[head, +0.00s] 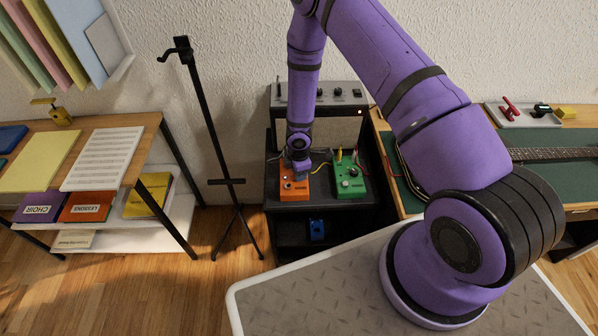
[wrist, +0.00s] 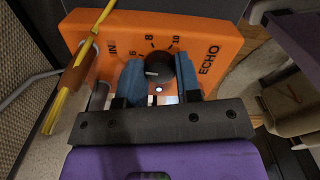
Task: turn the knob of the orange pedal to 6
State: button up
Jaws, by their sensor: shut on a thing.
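The orange pedal (head: 289,194) sits on the black stand at the left of the green pedal. In the wrist view the orange pedal (wrist: 100,30) carries the word ECHO, the word IN and a dial with 6, 8 and 10 readable. Its dark round knob (wrist: 159,64) has a white pointer line that points left, seemingly a little below the 6. The lower dial marks are hidden by my fingers. My gripper (wrist: 160,70) has its blue fingers on both sides of the knob, shut on it. In the head view my gripper (head: 300,170) is over the pedal's upper part.
The green pedal (head: 349,190) stands close on the right, with cables. An amplifier (head: 318,95) is behind. A yellow cable (wrist: 62,85) plugs into the pedal's left side in the wrist view. A black music stand (head: 205,110) is at the left.

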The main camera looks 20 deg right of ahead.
jog(key=shift+m, duration=0.9)
jog(key=o, duration=0.9)
notch_tip(320, 180, up, 11)
jog(key=shift+f, duration=0.1)
